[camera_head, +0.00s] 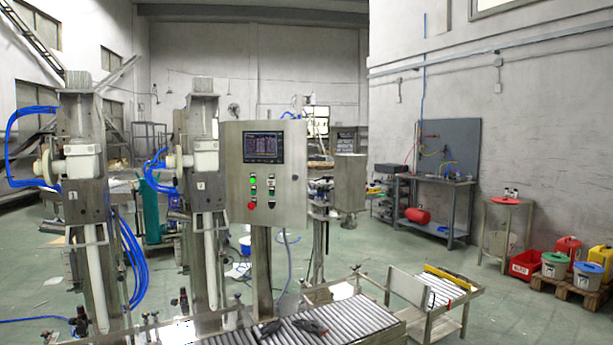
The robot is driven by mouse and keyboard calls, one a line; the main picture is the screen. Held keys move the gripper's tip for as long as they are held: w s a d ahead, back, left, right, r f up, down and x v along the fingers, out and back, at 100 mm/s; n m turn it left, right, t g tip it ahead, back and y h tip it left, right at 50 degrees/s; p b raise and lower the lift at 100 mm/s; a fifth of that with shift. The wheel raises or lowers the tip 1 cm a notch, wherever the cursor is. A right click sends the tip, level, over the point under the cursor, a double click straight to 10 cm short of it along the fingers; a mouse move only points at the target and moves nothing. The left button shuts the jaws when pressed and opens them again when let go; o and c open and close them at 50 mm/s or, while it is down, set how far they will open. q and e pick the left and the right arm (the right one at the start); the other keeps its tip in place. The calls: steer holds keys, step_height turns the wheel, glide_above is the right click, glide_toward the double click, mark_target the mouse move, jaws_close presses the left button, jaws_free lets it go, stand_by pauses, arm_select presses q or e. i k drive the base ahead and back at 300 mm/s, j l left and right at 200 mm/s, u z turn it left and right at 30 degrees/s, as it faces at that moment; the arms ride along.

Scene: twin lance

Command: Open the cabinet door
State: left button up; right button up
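The cabinet is a grey metal control box (264,172) on a post, left of the middle in the head view. Its front has a dark screen, a green lamp, and several buttons and switches, with a red button low on the left. The front door looks shut, with no gap visible along its edges. Neither of my grippers can be made out in the head view, and no arm comes in from the left or right.
A roller conveyor (345,322) runs below the cabinet, with small dark objects (311,327) on it that I cannot identify. Two tall lance columns (90,210) with blue hoses stand to the left. A low roller table (450,291) stands right. Open green floor lies beyond it.

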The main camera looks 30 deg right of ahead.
mark_target(289, 198)
steer(key=i+l, duration=0.35)
steer(key=l, duration=0.15)
steer(key=i+l, duration=0.4)
steer(key=l, duration=0.15)
